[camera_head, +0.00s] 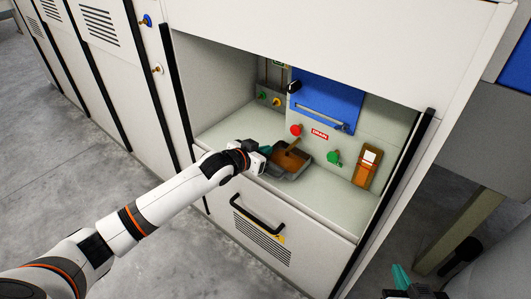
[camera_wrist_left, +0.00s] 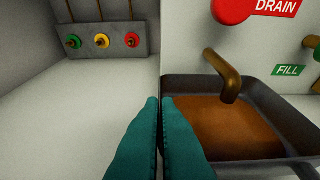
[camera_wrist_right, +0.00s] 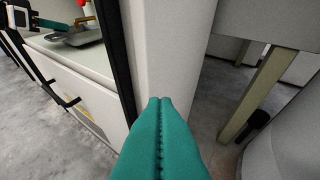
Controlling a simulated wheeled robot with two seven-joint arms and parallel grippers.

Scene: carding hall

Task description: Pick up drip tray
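The drip tray (camera_head: 291,175) is a dark grey shallow pan with brown liquid in it. It sits in the machine's recess under a brass spout (camera_head: 293,145). In the left wrist view the tray (camera_wrist_left: 262,88) fills the lower right, and the spout (camera_wrist_left: 228,80) hangs over it. My left gripper (camera_head: 266,150) is at the tray's left side. Its teal fingers (camera_wrist_left: 160,100) are almost together, with the tray's left wall running into the narrow gap between them. My right gripper (camera_wrist_right: 160,100) is shut and empty, outside the recess beside the cabinet's corner post.
The pale shelf (camera_head: 225,130) is clear left of the tray. Above the tray are a red drain knob (camera_head: 296,130) and a green fill valve (camera_head: 333,157). An amber sight glass (camera_head: 367,169) stands right. A black drawer handle (camera_head: 258,215) sticks out below the shelf.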

